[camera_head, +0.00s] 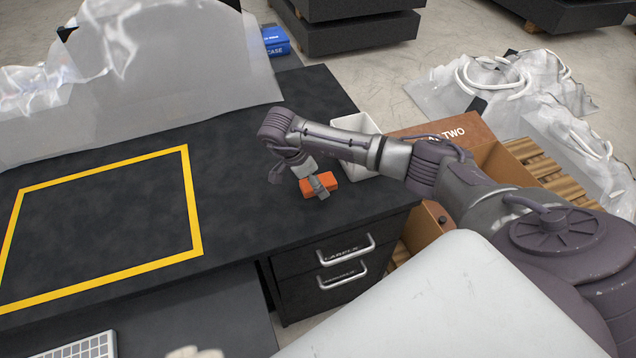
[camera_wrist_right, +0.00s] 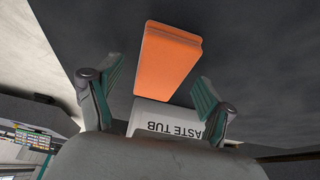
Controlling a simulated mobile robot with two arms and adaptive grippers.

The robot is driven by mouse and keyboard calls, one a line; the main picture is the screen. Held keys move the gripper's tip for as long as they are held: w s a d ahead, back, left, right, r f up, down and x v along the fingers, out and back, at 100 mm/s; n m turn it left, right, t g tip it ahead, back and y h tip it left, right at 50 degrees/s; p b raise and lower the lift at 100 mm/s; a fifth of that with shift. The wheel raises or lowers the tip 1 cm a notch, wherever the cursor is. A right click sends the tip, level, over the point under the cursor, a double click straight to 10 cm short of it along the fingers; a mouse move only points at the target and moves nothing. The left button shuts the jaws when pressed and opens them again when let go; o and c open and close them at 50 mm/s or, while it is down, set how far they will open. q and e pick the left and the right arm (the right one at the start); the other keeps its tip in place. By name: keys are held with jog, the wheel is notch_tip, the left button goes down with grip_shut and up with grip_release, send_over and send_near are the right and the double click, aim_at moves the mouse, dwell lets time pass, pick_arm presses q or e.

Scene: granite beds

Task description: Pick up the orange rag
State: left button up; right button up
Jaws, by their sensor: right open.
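The orange rag (camera_head: 310,187) is a flat folded block on the black desk top (camera_head: 240,160), near its right side. In the right wrist view the orange rag (camera_wrist_right: 168,60) lies ahead of the fingers and between their lines. My right gripper (camera_head: 301,178) is above the rag and partly covers it in the head view. In the wrist view its two fingers (camera_wrist_right: 157,92) are spread apart with nothing between them. I cannot tell the exact height over the rag. My left gripper is not in view.
A white waste tub (camera_head: 357,127) stands just behind the rag, and its label shows in the wrist view (camera_wrist_right: 165,117). A yellow taped square (camera_head: 190,200) marks the desk's left part. Drawers (camera_head: 335,265) are below; a cardboard box (camera_head: 470,135) stands at the right.

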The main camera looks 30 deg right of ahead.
jog(key=shift+f, duration=0.25)
dwell(0.3)
jog(key=shift+c, duration=0.3)
jog(key=c, duration=1)
